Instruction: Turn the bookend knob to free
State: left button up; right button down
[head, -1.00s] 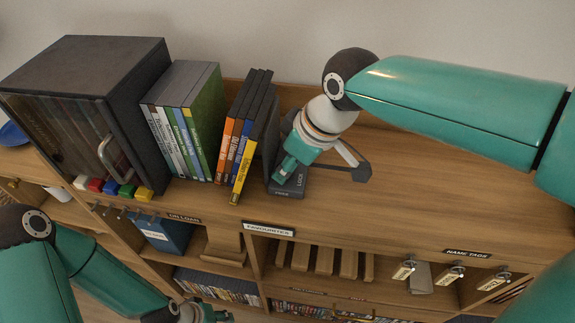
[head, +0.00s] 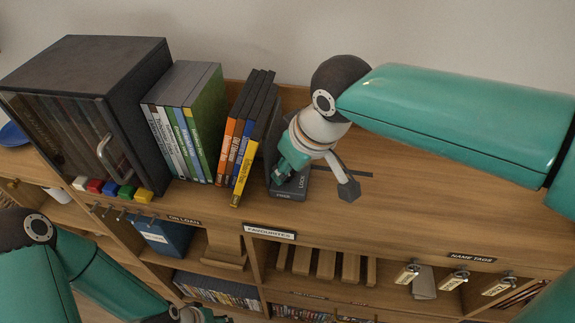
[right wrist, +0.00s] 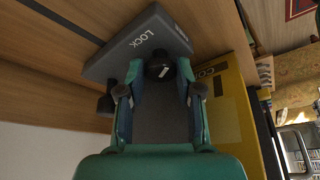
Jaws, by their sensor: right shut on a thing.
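The bookend (head: 293,190) is dark grey, with a base marked LOCK and FREE and an upright plate beside a row of DVDs. Its base also shows in the right wrist view (right wrist: 135,45). My right gripper (head: 280,177) comes down over the base. In the right wrist view its fingertips (right wrist: 160,75) are shut on the round black knob (right wrist: 158,66), which has a white mark. Which label the mark points to is hard to tell. My left gripper (head: 205,314) is at the bottom edge of the head view, partly cut off, away from the bookend.
Several leaning DVDs (head: 243,160) stand left of the bookend, with a yellow one jutting forward. More cases (head: 185,115) and a dark cabinet (head: 90,90) stand further left. The shelf top (head: 420,215) right of the bookend is clear. Tags hang from hooks (head: 410,268) below.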

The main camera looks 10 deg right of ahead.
jog(key=c, duration=0.8)
grip_release()
jog(key=shift+w+d+r, duration=0.1)
jog(key=shift+w, duration=0.05)
jog(key=shift+o, duration=0.2)
jog(key=v, duration=1.2)
